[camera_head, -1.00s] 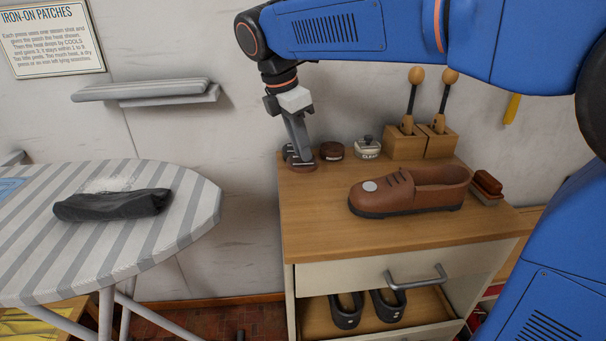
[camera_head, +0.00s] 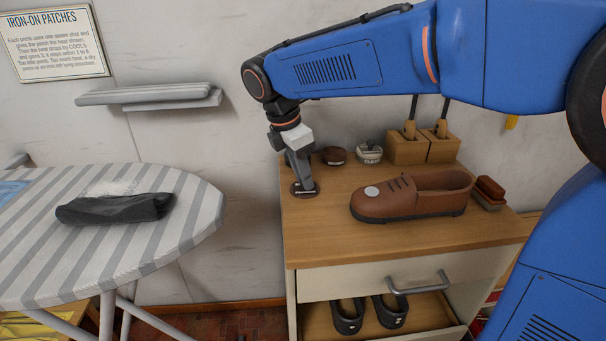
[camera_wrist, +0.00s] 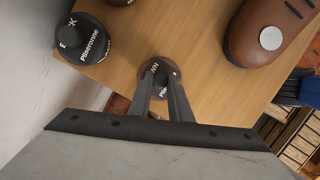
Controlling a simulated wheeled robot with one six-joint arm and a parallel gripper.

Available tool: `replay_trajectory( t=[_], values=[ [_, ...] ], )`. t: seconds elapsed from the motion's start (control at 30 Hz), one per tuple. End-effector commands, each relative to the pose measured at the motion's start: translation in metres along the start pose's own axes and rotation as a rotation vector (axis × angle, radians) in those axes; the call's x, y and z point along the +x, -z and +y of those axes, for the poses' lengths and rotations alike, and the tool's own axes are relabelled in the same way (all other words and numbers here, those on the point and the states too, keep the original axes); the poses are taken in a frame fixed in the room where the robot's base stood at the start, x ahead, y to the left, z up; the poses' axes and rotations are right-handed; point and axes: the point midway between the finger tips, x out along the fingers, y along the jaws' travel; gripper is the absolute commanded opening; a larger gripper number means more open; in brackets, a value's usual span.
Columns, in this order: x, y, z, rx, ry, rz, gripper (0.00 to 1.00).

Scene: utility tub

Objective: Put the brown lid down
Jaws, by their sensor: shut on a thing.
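The brown lid (camera_head: 298,192) is a small dark brown disc at the left end of the wooden cabinet top (camera_head: 400,233). My gripper (camera_head: 302,184) points down and is shut on it. In the wrist view the lid (camera_wrist: 156,66) shows a dark round top with partly covered white lettering, between my fingertips (camera_wrist: 160,88). The lid is at or just above the wood; I cannot tell if it touches. My fingers hide part of it.
A brown tin (camera_head: 333,155) and a jar marked CLEAR (camera_head: 369,153) stand behind, near the wall. A brown shoe (camera_head: 415,193) lies to the right, with brush holders (camera_head: 408,148) behind it. Bare wood lies between lid and shoe. The cabinet's left edge is close.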

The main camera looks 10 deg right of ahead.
Motion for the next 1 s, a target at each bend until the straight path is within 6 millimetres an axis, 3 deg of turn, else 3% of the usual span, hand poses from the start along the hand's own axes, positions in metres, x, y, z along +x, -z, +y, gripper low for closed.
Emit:
replay_trajectory(
  t=[0.03,0.1,0.53,1.0],
  values=[
    [0.000,0.000,0.000,0.000,0.000,0.000,0.25],
    [0.000,0.000,0.000,0.000,0.000,0.000,0.36],
    [-0.010,-0.001,0.001,0.000,-0.002,0.001,0.36],
    [-0.093,0.000,0.001,-0.001,-0.002,0.001,0.36]
  ],
)
